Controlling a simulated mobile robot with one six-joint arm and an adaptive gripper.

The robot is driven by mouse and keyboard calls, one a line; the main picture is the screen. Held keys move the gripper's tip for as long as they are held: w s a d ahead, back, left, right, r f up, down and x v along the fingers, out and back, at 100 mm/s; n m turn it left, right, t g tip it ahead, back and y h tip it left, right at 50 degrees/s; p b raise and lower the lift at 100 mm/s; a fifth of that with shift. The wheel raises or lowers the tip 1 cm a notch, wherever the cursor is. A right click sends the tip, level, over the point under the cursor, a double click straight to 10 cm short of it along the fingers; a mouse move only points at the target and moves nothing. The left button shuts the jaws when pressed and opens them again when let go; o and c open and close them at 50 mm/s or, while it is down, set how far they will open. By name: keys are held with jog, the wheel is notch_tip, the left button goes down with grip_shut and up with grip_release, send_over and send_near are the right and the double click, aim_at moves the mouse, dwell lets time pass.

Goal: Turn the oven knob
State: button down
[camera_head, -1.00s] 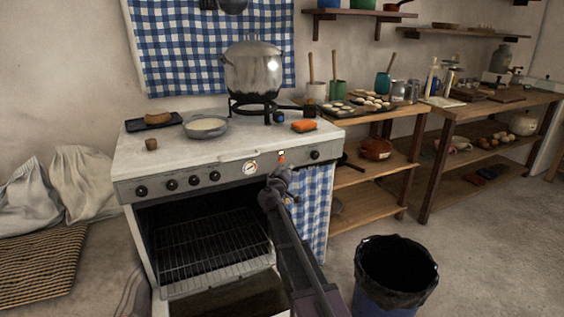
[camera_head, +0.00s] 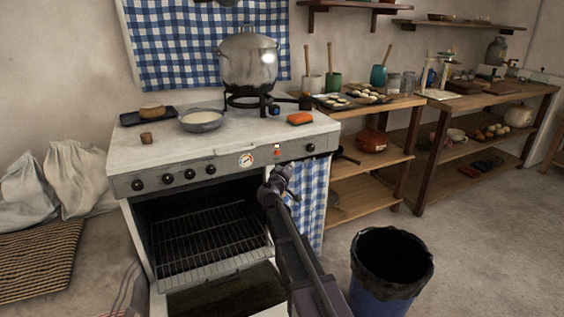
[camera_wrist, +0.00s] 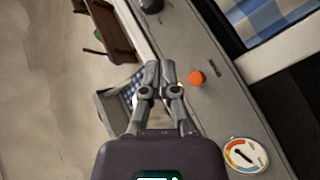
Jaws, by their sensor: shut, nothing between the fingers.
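The white oven (camera_head: 160,150) has a grey front panel with several black knobs. A group of knobs (camera_head: 189,174) is on the left and a single knob (camera_head: 310,148) is at the right end. Between them are a round dial gauge (camera_head: 246,160) and a small red-orange light (camera_head: 277,153). My gripper (camera_head: 284,172) is shut and empty, in front of the panel below and left of the right-end knob. In the wrist view, my shut fingertips (camera_wrist: 160,68) are beside the red-orange light (camera_wrist: 196,78), with the gauge (camera_wrist: 245,155) lower right. The right-end knob (camera_wrist: 151,4) is partly cut off at the top.
The oven front is open, showing a wire rack (camera_head: 205,240). A checked cloth (camera_head: 311,200) hangs right of it. A black-lined bin (camera_head: 390,265) stands at front right. A large pot (camera_head: 248,62) and an orange block (camera_head: 300,118) are on top. Wooden shelves (camera_head: 370,190) stand to the right.

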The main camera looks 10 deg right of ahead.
jog(key=s+d+f+m+g+y, duration=0.1)
jog(key=s+d+f+m+g, duration=0.15)
jog(key=s+f+g, duration=0.5)
jog(key=s+d+f+m+g+y, duration=0.1)
jog(key=s+d+f+m+g, duration=0.3)
jog(key=s, duration=0.7)
jog(key=s+a+f+n+g+y, duration=0.1)
jog(key=s+a+f+n+y, duration=0.1)
jog(key=s, duration=0.7)
jog(key=s+a+f+n+g+y, duration=0.1)
jog(key=s+a+f+g+y, duration=0.1)
jog(key=s+a+f+y, duration=0.3)
jog(key=s+a+y, duration=0.1)
jog(key=s+a, duration=0.2)
jog(key=s, duration=0.1)
jog(key=shift+f+n, duration=0.3)
jog(key=shift+n, duration=0.05)
jog(key=c, duration=0.7)
grip_release()
jog(key=shift+g, duration=0.25)
jog(key=shift+o, duration=0.5)
